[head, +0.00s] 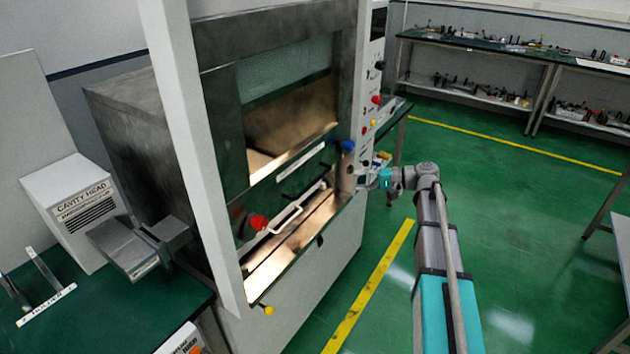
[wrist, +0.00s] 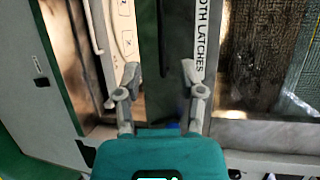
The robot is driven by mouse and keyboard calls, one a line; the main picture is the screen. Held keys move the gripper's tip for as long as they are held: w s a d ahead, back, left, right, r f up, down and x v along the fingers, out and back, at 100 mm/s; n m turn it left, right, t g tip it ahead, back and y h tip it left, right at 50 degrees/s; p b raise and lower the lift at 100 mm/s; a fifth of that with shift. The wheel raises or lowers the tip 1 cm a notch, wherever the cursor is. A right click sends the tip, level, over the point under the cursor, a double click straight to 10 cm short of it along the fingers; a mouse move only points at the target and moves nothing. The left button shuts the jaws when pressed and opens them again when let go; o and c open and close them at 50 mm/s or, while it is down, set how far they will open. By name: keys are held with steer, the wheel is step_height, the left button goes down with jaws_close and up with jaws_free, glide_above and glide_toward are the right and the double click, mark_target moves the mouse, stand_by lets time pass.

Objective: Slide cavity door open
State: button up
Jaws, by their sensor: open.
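The generator cabinet's front (head: 210,190) has a mesh-covered window (head: 287,68) over a lit, tan-brown area. Below it runs a dark green strip with a white label (head: 302,167); the label reads "...OTH LATCHES" in the wrist view (wrist: 203,35). A white loop handle (head: 284,219) is below the strip, and it also shows in the wrist view (wrist: 92,28). I cannot tell how far the cavity door is open. My gripper (head: 364,180) is at the cabinet's right front edge. Its fingers (wrist: 160,80) are apart and empty, with the dark green strip behind them.
A red knob (head: 258,222) and a blue knob (head: 347,146) stick out from the front. A control column (head: 369,95) rises at right. A white "CAVITY HEAD" box (head: 75,205) stands on the left bench. Green floor (head: 500,215) is clear at right, before cluttered shelves.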

mark_target(315, 182)
steer(key=shift+a, duration=0.15)
steer(key=b+x, duration=0.2)
steer(key=x, duration=1.1)
steer(key=shift+w+a, duration=0.1)
steer(key=shift+a, duration=0.15)
jaws_close()
